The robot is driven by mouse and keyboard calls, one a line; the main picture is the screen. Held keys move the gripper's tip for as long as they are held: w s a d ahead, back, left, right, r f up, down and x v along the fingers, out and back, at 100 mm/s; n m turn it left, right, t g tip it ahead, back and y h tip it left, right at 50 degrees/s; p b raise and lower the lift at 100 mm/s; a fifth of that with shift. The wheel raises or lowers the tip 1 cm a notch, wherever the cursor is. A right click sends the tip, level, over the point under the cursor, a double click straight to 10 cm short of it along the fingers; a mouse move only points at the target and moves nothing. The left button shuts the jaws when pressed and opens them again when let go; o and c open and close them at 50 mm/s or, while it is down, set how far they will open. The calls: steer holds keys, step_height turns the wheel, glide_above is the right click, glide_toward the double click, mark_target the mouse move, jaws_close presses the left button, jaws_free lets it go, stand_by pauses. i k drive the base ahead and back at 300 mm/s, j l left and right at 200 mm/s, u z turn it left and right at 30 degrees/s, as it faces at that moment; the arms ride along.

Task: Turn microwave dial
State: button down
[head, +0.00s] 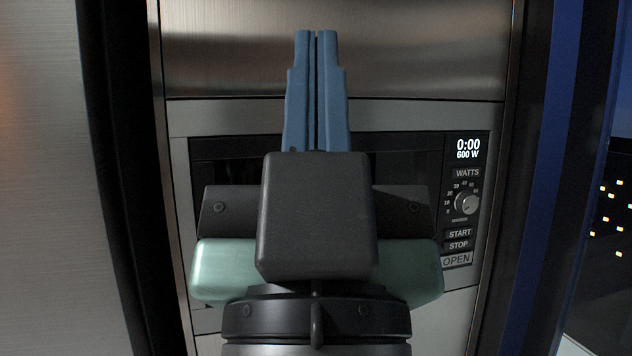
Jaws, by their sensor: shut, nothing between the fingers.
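The microwave (430,115) is built into a steel surround and faces me, its door closed. Its round silver dial (467,204) sits on the black control panel at the right, ringed by numbers. The display above it reads 0:00 and 600 W. START, STOP and OPEN buttons are below the dial. My gripper (317,36) points upward in the middle of the picture, its blue fingers together and empty. It is left of the dial and apart from it in the picture. My gripper body hides much of the microwave door.
A steel panel (400,50) lies above the microwave. A large steel surface (45,180) stands close at the left, with a dark edge. At the right are a dark cabinet edge, a blue strip (540,180) and a night window with lights.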

mark_target(466, 203)
steer(key=i+l+z, duration=0.1)
steer(key=i, duration=0.3)
steer(key=i+l, duration=0.25)
steer(key=i, duration=0.2)
steer(key=z, duration=0.05)
